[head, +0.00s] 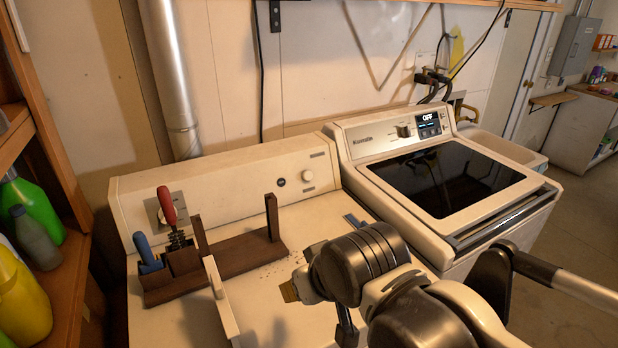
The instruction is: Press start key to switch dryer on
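The dryer (290,225) is the white machine at the left, with a raised control panel (240,178) along its back. A small dark round button (281,182) and a white round knob (308,175) sit on the panel's right part; their labels are too small to read, so I cannot tell which is the start key. Another dial at the panel's left is partly hidden by a red-handled tool. My gripper (292,290) is over the front right of the dryer top, apart from the panel. My own arm hides most of it, and its opening does not show.
A dark wooden tool holder (225,258) with upright posts, a red-handled tool (167,206) and a blue-handled one stand on the dryer's left. A white upright piece (222,300) stands before it. The washer (450,180), its display reading OFF, adjoins at right. Shelved bottles (40,215) are left.

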